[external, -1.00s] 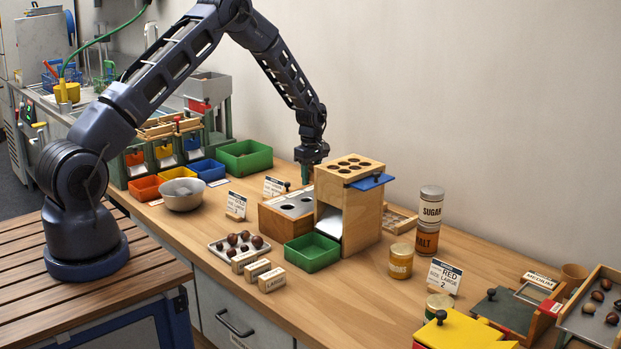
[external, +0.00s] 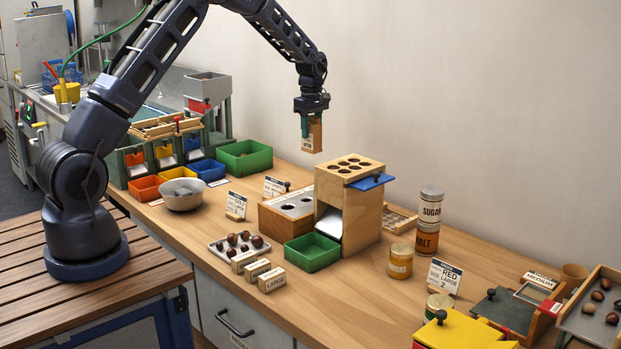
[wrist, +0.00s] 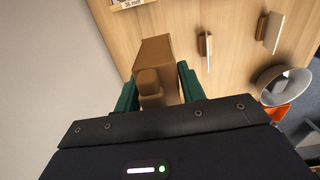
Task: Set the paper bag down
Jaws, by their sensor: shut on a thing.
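My gripper (external: 306,128) is high above the worktop, near the back wall. It is shut on a small brown paper bag (external: 315,138) with a printed label. The bag hangs in the air behind and above the wooden box with round holes (external: 335,182), touching nothing below. In the wrist view the bag (wrist: 156,58) sits upright between the two green fingers of my gripper (wrist: 158,95). The bag's far side is hidden.
A wooden tester box (external: 285,218) and a green tray (external: 312,262) stand below. The metal bowl (external: 181,203) and colored bins are to the left. The front worktop (external: 350,300) has some clear wood.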

